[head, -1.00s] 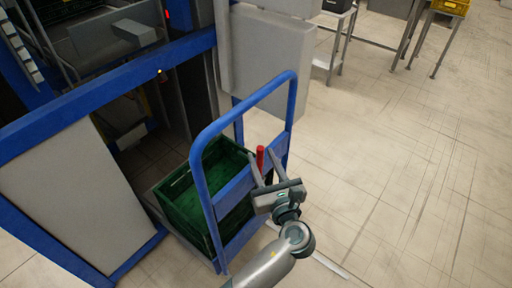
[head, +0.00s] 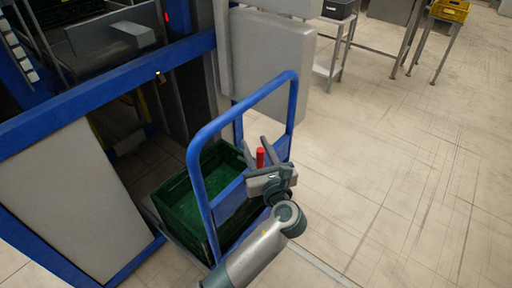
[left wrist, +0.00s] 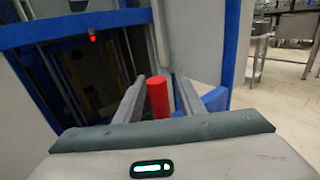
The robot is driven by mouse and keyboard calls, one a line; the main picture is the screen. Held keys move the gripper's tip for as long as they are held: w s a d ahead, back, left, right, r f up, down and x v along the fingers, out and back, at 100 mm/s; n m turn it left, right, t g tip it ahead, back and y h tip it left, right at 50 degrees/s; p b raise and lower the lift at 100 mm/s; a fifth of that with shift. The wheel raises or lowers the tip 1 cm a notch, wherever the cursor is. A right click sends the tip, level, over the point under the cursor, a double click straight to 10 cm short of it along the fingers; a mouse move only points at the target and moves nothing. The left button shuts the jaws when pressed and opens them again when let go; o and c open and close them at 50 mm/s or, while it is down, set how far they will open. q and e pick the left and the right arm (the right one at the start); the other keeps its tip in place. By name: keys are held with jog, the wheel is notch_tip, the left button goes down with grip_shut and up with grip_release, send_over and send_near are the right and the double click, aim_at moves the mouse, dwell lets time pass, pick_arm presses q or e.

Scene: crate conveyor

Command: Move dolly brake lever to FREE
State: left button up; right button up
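The dolly's brake lever shows as a red grip (head: 260,156) by the blue dolly frame (head: 196,176). In the left wrist view the red lever (left wrist: 157,98) stands upright, close to the left finger. My left gripper (head: 259,147) is open, with one finger on each side of the red grip in the picture. A small gap shows on its right in the wrist view; I cannot tell whether either finger touches it. The lever's lower part is hidden behind the gripper, and no FREE marking can be read. My right gripper is not in view.
A green crate (head: 180,204) sits on the dolly behind the blue handle frame. A blue-framed conveyor structure (head: 110,88) with grey panels stands at left. Metal stands with a yellow crate (head: 450,11) are at the back right. The floor (head: 410,180) at right is clear.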

pick_arm(q)
grip_shut()
